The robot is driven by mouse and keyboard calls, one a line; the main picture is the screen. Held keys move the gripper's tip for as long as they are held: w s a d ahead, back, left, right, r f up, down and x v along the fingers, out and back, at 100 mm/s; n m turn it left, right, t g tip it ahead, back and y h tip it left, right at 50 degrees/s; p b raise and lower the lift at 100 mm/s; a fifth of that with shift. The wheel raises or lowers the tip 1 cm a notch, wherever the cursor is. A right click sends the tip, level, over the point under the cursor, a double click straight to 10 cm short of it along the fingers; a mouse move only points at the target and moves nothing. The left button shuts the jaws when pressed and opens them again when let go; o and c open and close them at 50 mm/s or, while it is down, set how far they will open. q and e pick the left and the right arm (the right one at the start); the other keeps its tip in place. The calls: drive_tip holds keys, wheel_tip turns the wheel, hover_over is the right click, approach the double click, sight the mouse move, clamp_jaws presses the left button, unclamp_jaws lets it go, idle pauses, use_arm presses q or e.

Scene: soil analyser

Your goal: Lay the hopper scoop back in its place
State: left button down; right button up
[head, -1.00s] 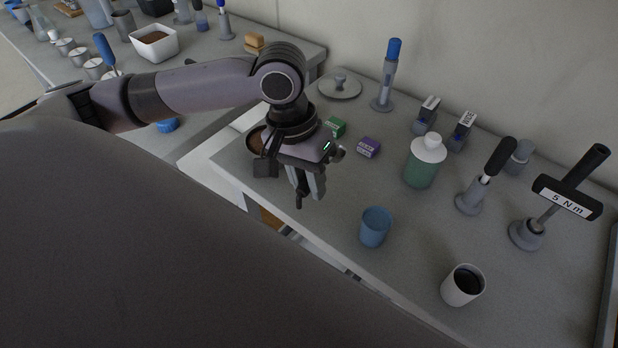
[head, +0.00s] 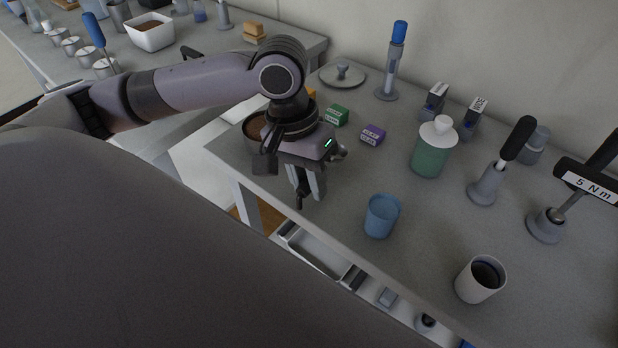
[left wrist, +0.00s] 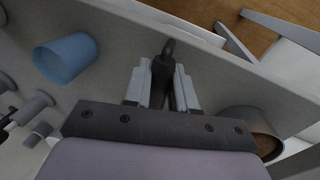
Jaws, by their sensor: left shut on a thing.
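My left gripper (head: 304,186) hangs above the front edge of the bench. It is shut on a slim dark piece, apparently the handle of the hopper scoop (head: 299,200), whose dark tip points down. In the left wrist view the dark piece (left wrist: 167,62) stands between the two grey fingers (left wrist: 160,82). The rest of it is hidden by the gripper. A round bowl with brown soil (head: 252,128) stands partly hidden behind the gripper, and it also shows in the left wrist view (left wrist: 250,124). My right gripper is not in view.
A blue cup (head: 382,216) stands right of the gripper, with a white cup of dark content (head: 480,280) further right. A green bottle (head: 431,155), small boxes and upright tools stand behind. Below the bench edge is an open drawer (head: 318,252). Bare bench lies around the blue cup.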

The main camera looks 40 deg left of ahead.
use_arm(q)
drive_tip(key=shift+f, duration=0.65)
drive_tip(key=c, duration=0.8)
unclamp_jaws()
drive_tip(key=shift+c, duration=0.2)
drive_tip(key=p+v, duration=0.1)
drive_tip(key=v, duration=0.5)
drive_tip(key=shift+p, duration=0.4)
drive_tip(key=shift+a+r, duration=0.15)
drive_tip(key=shift+r, duration=0.45)
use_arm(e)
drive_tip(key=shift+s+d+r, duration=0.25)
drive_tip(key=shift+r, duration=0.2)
